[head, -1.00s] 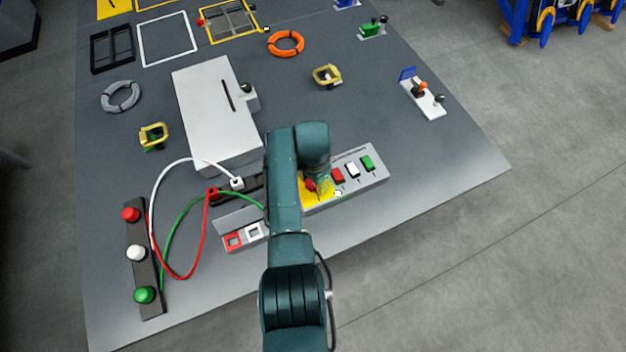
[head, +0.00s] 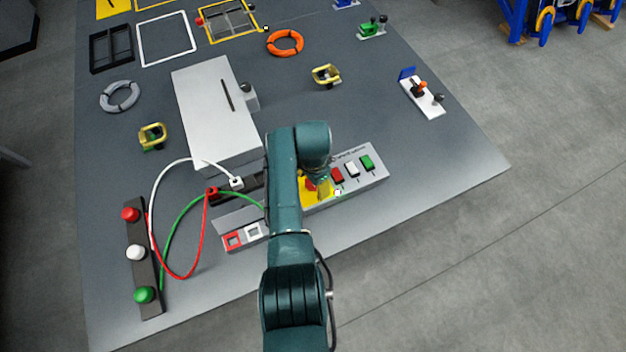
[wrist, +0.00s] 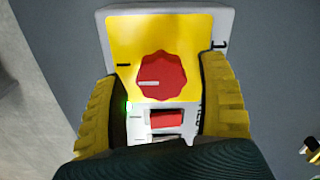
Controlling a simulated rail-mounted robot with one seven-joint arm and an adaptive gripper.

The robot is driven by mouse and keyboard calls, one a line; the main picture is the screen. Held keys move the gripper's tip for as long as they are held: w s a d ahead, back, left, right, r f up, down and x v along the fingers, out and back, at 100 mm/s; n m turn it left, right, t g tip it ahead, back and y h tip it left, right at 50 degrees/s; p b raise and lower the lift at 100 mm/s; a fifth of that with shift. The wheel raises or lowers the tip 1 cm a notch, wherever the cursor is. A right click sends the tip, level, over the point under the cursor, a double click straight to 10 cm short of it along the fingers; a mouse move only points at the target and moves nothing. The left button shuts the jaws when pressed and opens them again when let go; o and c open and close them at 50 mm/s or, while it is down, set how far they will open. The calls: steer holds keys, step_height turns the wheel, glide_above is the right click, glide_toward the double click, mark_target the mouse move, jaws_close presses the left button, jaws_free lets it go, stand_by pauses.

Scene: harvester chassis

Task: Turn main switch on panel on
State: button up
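The switch panel (head: 345,184) is a light grey box near the table's front edge. Its main switch is a red scalloped knob (wrist: 162,76) on a yellow plate (wrist: 128,33); the knob's white mark points left in the wrist view. In the head view the knob (head: 309,184) is partly hidden by my arm. My gripper (wrist: 161,69) is over the panel, with its yellow fingers on either side of the knob. The fingers are apart, with visible gaps to the knob in the picture; their height relative to it is hard to tell.
Red, white and green rocker switches (head: 367,162) sit on the same panel beside the knob. A large grey box (head: 215,110) stands behind and left. The table to the panel's right is clear.

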steer(key=shift+r, duration=0.1)
steer(key=shift+w+r, duration=0.1)
steer(key=shift+r, duration=0.25)
step_height(320, 180, up, 11)
steer(key=shift+r, duration=0.15)
stand_by(0.4)
